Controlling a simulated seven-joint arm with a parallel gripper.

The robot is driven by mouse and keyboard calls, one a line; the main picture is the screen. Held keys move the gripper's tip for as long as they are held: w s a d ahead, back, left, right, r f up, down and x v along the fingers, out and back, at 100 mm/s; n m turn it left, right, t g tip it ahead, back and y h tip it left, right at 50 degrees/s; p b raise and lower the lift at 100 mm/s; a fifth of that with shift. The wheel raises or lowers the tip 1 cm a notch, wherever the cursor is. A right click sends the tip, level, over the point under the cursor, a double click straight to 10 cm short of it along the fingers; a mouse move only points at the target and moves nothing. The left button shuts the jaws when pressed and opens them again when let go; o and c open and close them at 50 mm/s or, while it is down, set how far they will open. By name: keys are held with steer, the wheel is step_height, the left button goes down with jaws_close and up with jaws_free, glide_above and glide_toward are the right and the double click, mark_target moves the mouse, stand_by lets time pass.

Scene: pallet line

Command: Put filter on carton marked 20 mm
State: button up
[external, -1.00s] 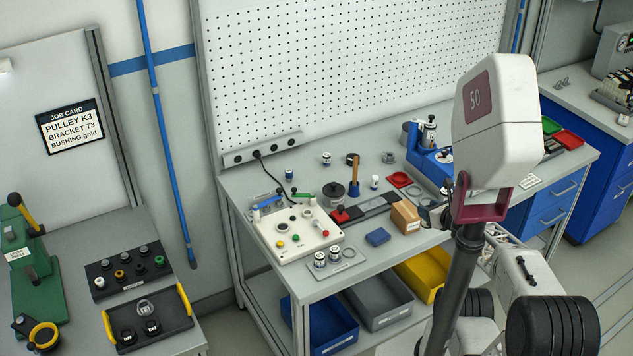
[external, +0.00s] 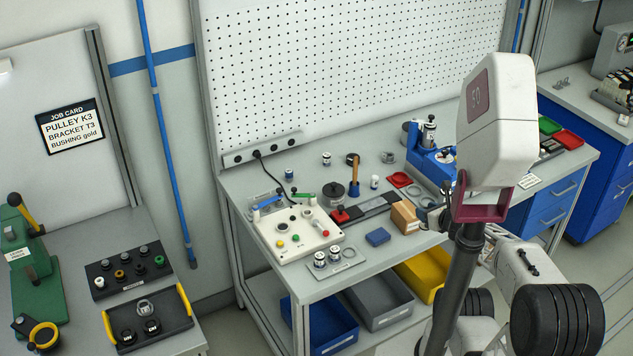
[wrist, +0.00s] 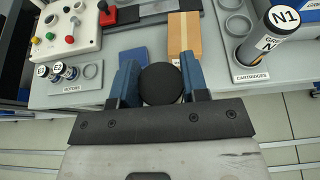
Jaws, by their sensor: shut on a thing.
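My gripper (wrist: 158,72) is shut on a round black-topped thing (wrist: 161,84), taken to be the filter, in the wrist view. Its two blue fingers press it from left and right; its lower part is mostly hidden. A tan cardboard carton (wrist: 184,35) with a lighter tape strip lies just beyond the right finger. The carton also shows on the bench in the external view (external: 405,216). I cannot read a 20 mm mark on it. In the external view my gripper is largely hidden behind my arm, just right of the carton.
A blue block (wrist: 133,57) lies left of the carton. A cartridges holder (wrist: 255,76) with a tall N1 cylinder (wrist: 272,35) stands close on the right. A motors tray (wrist: 75,88) and a button panel (wrist: 60,27) are on the left. The bench's front edge is near.

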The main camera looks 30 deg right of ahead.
steer(key=w+d, duration=0.1)
steer(key=w, duration=0.3)
steer(key=w+d+f, duration=0.1)
steer(key=w, duration=0.4)
steer(key=w+d, duration=0.1)
steer(key=w, duration=0.3)
steer(key=shift+w+d+f, duration=0.15)
steer(key=shift+w+d, duration=0.15)
steer(key=shift+d, duration=0.1)
steer(key=shift+f, duration=1.8)
steer(key=shift+f, duration=0.15)
steer(key=o, duration=0.9)
steer(key=shift+s+r, duration=0.2)
steer(key=shift+r, duration=0.05)
steer(key=v, duration=0.7)
